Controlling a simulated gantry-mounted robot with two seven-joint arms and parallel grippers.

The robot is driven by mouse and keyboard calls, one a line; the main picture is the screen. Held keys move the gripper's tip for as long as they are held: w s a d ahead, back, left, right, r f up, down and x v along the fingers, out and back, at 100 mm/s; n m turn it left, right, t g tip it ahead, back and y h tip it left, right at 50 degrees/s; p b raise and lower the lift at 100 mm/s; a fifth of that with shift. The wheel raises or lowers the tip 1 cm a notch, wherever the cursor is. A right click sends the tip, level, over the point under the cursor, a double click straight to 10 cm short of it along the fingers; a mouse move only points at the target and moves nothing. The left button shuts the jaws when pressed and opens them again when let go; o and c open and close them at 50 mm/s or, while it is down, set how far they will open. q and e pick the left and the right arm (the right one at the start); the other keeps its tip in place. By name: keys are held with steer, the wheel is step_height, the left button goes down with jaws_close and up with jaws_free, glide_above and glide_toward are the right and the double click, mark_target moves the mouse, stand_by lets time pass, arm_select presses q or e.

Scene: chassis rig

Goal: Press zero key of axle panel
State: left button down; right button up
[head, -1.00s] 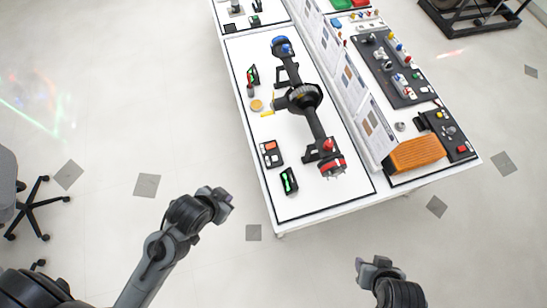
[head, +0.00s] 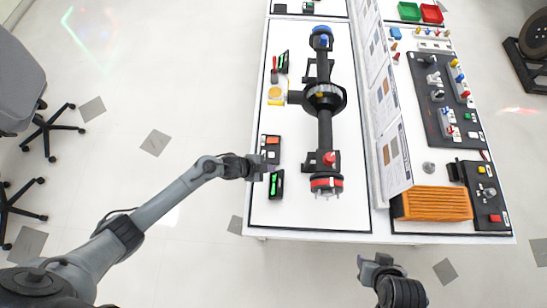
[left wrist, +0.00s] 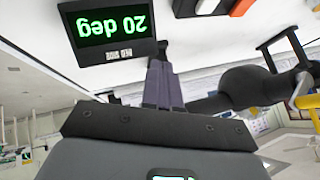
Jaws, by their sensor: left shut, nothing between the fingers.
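The axle (head: 325,125) lies lengthwise on the white table. To its left is a small dark key box (head: 271,141) with orange and pale keys. Below the box is a dark display (head: 276,186) with green figures; in the left wrist view the display (left wrist: 111,28) reads "20 deg" upside down. The key box (left wrist: 226,5) is cut off at the top of that view, and I cannot read its labels. My left gripper (head: 263,168) is shut and empty at the table's left edge, between box and display. My right gripper (head: 372,264) is off the table's front edge.
An orange ribbed block (head: 434,204) and a dark control board (head: 482,192) are at the table's right front. Upright panels (head: 386,110) divide the table right of the axle. The table's front left corner is clear.

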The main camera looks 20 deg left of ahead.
arm_select(q)
steer(key=w+a+r+t+b, duration=0.1)
steer(key=w+a+r+b, duration=0.1)
steer(key=w, duration=0.6)
step_height(320, 180, up, 2)
steer(key=shift+w+a+r+m, duration=0.1)
steer(key=shift+w+a+m, duration=0.15)
steer(key=shift+a, duration=0.2)
arm_select(e)
steer(key=f, duration=0.1)
steer(key=a+f, duration=0.1)
steer(key=f, duration=0.1)
steer(key=shift+s, duration=0.15)
steer(key=shift+d, duration=0.2)
arm_select(q)
steer(key=b, duration=0.6)
glide_above(270, 156)
step_height(270, 156, down, 7)
steer(key=shift+r, duration=0.1)
steer(key=shift+f+b, duration=0.85)
steer(key=shift+f, duration=0.2)
arm_select(e)
step_height(270, 156, down, 8)
arm_select(q)
steer(key=shift+f, duration=0.2)
steer(key=shift+f, duration=0.2)
arm_select(e)
steer(key=shift+f, duration=0.15)
